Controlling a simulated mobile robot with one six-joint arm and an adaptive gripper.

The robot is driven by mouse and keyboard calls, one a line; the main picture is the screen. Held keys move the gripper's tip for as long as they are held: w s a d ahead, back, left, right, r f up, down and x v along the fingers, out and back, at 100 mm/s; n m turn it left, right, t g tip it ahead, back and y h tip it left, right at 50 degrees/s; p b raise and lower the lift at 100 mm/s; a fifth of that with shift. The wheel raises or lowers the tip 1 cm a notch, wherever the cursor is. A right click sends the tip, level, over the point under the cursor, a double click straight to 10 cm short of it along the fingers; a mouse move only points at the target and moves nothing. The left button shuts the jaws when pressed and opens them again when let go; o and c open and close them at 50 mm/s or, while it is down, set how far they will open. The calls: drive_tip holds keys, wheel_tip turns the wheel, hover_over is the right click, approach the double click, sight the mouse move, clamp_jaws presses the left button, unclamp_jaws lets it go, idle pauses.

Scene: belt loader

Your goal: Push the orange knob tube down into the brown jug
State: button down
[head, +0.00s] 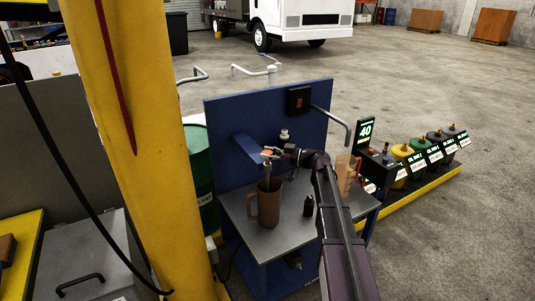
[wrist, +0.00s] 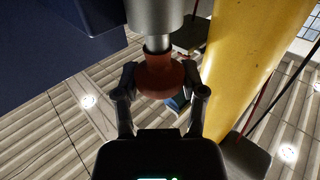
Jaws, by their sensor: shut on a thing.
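The brown jug (head: 268,208) stands upright on the grey bench top, its handle to the left. The orange knob (head: 266,153) is above the jug, at the top of a grey tube (head: 267,172) whose lower end is hidden behind the jug's rim. My gripper (head: 268,156) reaches in from the right at knob height. In the wrist view my gripper (wrist: 160,88) has a finger on each side of the orange knob (wrist: 158,76) and is shut on it.
A blue back panel (head: 230,122) with a blue bracket (head: 256,149) stands behind the jug. A small black bottle (head: 308,206) is right of the jug, and a translucent orange container (head: 346,175) is farther right. A yellow post (head: 135,150) rises at the left.

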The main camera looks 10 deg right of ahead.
drive_tip(key=shift+f, duration=0.2)
drive_tip(key=shift+c, duration=0.8)
unclamp_jaws()
drive_tip(key=shift+d, duration=0.1)
drive_tip(key=v, duration=1.2)
